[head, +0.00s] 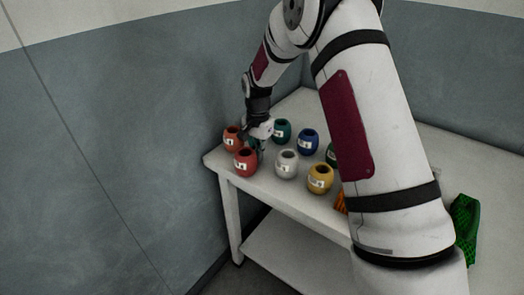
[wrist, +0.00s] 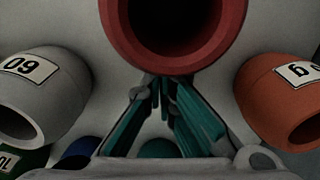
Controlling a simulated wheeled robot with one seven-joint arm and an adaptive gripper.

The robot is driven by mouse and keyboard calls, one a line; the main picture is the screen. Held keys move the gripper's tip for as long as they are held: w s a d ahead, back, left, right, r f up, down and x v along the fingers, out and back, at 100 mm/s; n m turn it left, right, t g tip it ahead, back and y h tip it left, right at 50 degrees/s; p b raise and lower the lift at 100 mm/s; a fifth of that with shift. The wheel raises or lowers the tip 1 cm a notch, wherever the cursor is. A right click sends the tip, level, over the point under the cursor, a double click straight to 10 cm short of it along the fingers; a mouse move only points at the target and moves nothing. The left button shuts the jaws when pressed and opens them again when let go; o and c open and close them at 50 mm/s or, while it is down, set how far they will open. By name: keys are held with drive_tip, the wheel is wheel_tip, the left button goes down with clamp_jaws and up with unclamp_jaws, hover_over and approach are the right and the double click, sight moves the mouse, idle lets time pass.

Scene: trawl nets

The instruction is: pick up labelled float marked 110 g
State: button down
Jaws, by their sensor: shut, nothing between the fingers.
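Several barrel-shaped floats with white labels stand on the bench. In the head view they are orange-red (head: 233,132), red (head: 239,169), white (head: 286,158), yellow (head: 318,187), blue (head: 307,136), teal (head: 283,126) and green (head: 331,149). Their labels are too small to read there. In the wrist view, a label on the white float (wrist: 55,100) looks like 60 or 09. The orange float (wrist: 265,90) has a partly cut label. The red float (wrist: 235,20) shows no label. No label clearly reads 110. My gripper (wrist: 162,82) is shut and empty, low among the floats beside the red one.
The white bench (head: 222,164) stands in the corner against grey walls. Floats crowd my gripper on several sides. Orange netting (head: 341,203) and a green net (head: 464,225) lie to the right. My arm covers part of the bench's right side.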

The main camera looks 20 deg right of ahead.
drive_tip(key=shift+s+a, duration=0.3)
drive_tip(key=shift+a, duration=0.05)
drive_tip(key=shift+d, duration=0.1)
drive_tip(key=shift+w, duration=0.1)
